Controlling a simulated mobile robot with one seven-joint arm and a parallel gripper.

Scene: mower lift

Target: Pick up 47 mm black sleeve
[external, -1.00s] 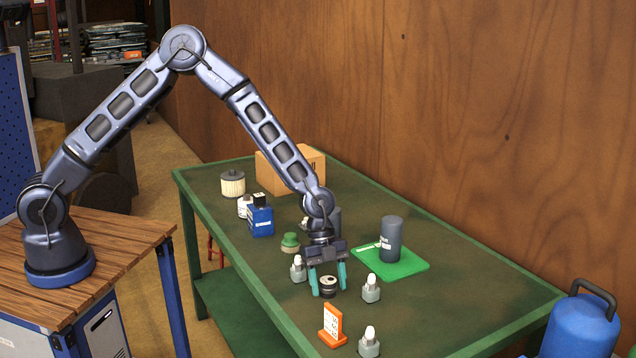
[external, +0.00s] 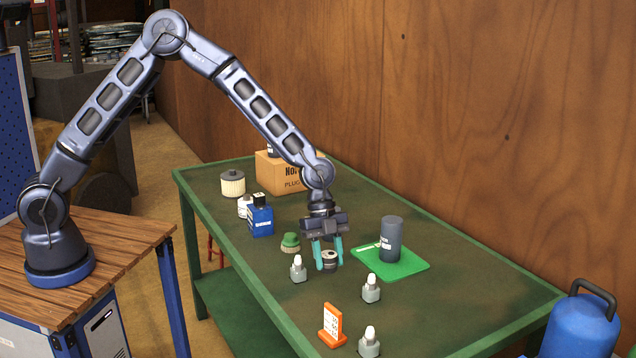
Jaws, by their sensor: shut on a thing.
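The black sleeve (external: 329,259) is a small, short, dark round piece with a pale band. My gripper (external: 330,255) has its two teal fingers closed on either side of it and holds it from above. The sleeve appears to be raised above the green table, but the height of the gap is hard to tell. The fingers hide part of its sides.
A dark grey cylinder (external: 391,239) stands on a bright green mat (external: 412,267) to the right.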

